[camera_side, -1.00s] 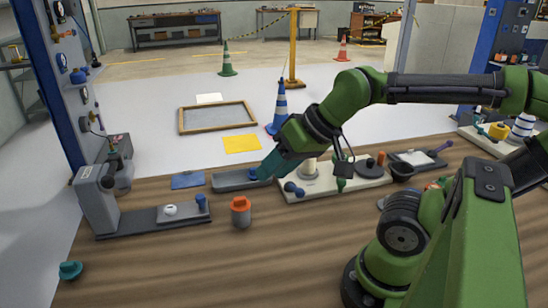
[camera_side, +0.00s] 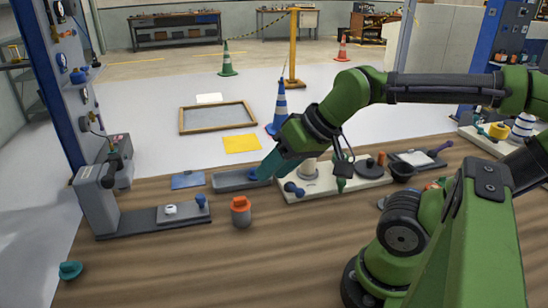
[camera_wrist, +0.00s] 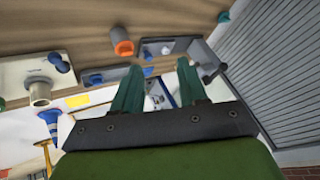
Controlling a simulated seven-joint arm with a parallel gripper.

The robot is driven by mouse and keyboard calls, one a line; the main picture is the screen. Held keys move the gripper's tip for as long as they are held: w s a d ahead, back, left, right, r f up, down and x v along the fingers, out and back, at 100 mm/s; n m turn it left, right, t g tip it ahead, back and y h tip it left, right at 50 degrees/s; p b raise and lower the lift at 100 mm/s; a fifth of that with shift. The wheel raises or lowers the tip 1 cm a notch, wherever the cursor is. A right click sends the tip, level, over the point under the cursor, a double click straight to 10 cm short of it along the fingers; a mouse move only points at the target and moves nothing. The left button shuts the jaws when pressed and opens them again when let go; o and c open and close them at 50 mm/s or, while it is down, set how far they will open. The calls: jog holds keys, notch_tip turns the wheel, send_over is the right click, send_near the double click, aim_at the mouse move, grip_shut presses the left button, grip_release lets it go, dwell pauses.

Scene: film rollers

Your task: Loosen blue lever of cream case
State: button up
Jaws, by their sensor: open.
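The cream case (camera_side: 335,183) is a low, pale base with a stubby cream roller, standing at the back middle of the bench. Its blue lever (camera_side: 293,189), with rounded ends, is at the near left corner. In the wrist view the cream case (camera_wrist: 22,72) is at the left edge, with the blue lever (camera_wrist: 58,63) on its right side. My gripper (camera_side: 266,172) has teal fingers and hangs left of the cream case, over the end of a grey plate. In the wrist view my gripper (camera_wrist: 157,66) is open with nothing held between its fingers; the lever lies outside them.
The grey plate (camera_side: 228,182) has a blue knob (camera_side: 252,174) near my fingers. A grey machine (camera_side: 98,200) with a long base stands at left. An orange-topped cylinder (camera_side: 240,211) stands in front. The front bench is mostly clear.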

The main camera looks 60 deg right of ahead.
jog(key=shift+o, duration=1.3)
jog(key=shift+f, duration=0.25)
jog(key=n+g, duration=0.5)
jog(key=n, duration=3)
send_over(301, 189)
jog(key=s+d, duration=0.2)
notch_tip(301, 189, down, 5)
jog(key=m, duration=0.6)
jog(key=shift+h, duration=0.4)
jog(key=x, duration=1.6)
jog(key=shift+s+a, duration=0.15)
jog(key=shift+s, duration=0.2)
